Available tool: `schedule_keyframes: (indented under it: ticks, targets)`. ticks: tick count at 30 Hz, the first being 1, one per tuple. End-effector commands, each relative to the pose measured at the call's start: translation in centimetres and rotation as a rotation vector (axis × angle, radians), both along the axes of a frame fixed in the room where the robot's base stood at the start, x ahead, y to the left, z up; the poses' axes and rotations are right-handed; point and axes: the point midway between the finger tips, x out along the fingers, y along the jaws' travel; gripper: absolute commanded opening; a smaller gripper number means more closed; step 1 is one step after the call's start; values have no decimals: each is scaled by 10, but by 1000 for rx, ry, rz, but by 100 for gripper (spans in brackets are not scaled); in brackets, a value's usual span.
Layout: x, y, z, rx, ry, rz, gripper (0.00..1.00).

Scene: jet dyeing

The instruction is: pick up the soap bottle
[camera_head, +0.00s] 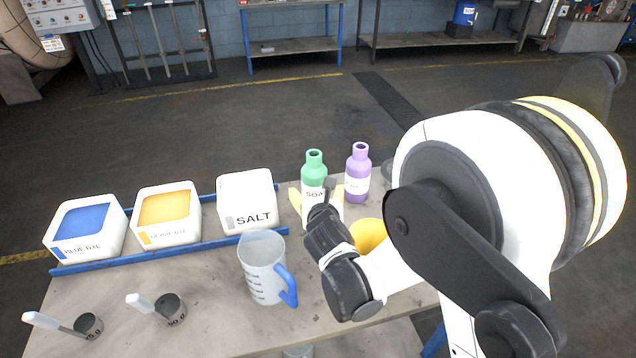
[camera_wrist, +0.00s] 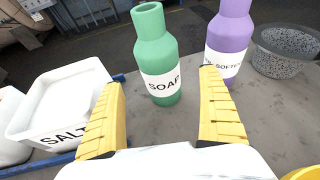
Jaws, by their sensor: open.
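The soap bottle is green with a white SOAP label (camera_wrist: 162,86) and stands upright on the table. In the head view the soap bottle (camera_head: 314,170) is partly hidden behind my arm and gripper. My gripper (camera_wrist: 158,92) has yellow fingers, spread wide apart and empty. In the wrist view the bottle's lower part shows between and beyond the fingertips, closer to the right finger, with no clear contact visible. In the head view my gripper (camera_head: 322,192) is mostly hidden by my wrist.
A purple softener bottle (camera_wrist: 230,38) stands just right of the soap bottle, with a grey speckled bowl (camera_wrist: 284,55) beyond. A white SALT box (camera_head: 247,203) is left. A measuring jug (camera_head: 262,268) and a yellow container (camera_head: 368,235) stand nearer. Two small dark scoops lie front left.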

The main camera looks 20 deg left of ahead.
Motion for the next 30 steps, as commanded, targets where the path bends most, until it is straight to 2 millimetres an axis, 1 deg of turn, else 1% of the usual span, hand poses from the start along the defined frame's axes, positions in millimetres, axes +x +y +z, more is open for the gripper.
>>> schedule_keyframes:
  ticks: [1, 7, 12, 14, 17, 23, 26, 27, 30]
  targets:
    - [8, 3, -6, -1, 0, -1, 89]
    - [28, 12, -15, -1, -1, -1, 89]
    - [51, 23, -25, -2, -2, -1, 89]
    - [58, 25, -27, -1, -3, 0, 89]
    - [63, 28, -28, 0, -2, 0, 89]
    - [63, 28, -27, -1, -3, 1, 89]
    - [63, 28, -27, -1, -3, 1, 62]
    - [63, 28, -27, -1, -3, 1, 50]
    - [63, 28, -27, -2, -3, 1, 21]
